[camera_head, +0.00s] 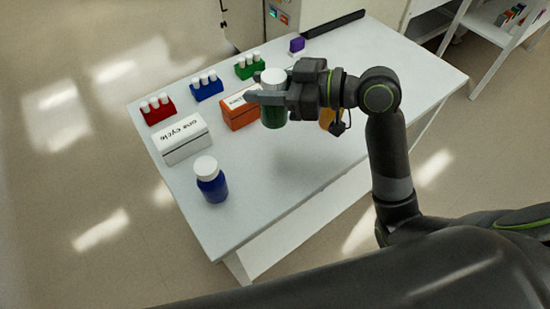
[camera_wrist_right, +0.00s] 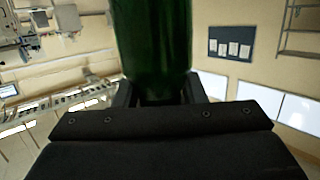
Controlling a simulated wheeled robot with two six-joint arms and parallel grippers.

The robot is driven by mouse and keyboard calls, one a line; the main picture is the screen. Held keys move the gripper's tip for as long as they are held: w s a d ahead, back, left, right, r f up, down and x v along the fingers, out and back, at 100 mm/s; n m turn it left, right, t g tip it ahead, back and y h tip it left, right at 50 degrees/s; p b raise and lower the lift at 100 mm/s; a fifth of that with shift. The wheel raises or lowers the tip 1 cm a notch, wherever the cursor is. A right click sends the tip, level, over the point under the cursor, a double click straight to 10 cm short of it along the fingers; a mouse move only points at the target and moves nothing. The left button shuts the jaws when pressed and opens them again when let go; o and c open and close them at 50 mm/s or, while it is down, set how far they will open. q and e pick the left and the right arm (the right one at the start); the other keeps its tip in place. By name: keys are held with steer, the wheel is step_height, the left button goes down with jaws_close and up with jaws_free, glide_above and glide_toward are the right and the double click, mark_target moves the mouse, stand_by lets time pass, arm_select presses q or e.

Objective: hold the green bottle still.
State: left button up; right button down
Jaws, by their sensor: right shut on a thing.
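The green bottle (camera_head: 273,112) has a white cap and stands upright between the fingers of my right gripper (camera_head: 268,97), which is shut on it. In the head view it appears over the table, and I cannot tell for sure how far it is above the top. In the right wrist view the green bottle (camera_wrist_right: 153,45) fills the upper middle, between the dark fingers of my right gripper (camera_wrist_right: 155,92). Its cap and base are out of that view. My left gripper is not in view.
On the white table (camera_head: 300,185) stand a blue bottle (camera_head: 211,180), a white box (camera_head: 182,138), an orange box (camera_head: 238,112), and red (camera_head: 159,110), blue (camera_head: 207,87) and green (camera_head: 249,67) vial racks. An orange item (camera_head: 327,118) is partly hidden behind my right gripper. The table's front right is clear.

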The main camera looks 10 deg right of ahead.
mark_target(263, 116)
steer(key=shift+s+a+f+n+g+y, duration=0.15)
steer(key=shift+s+f+n+g+y, duration=0.2)
steer(key=shift+s+n+g, duration=0.2)
step_height(263, 116, down, 5)
steer(key=shift+s+f, duration=0.1)
steer(key=shift+f, duration=2.35)
steer(key=shift+b, duration=0.3)
steer(key=shift+f, duration=0.15)
steer(key=c, duration=0.9)
jaws_free()
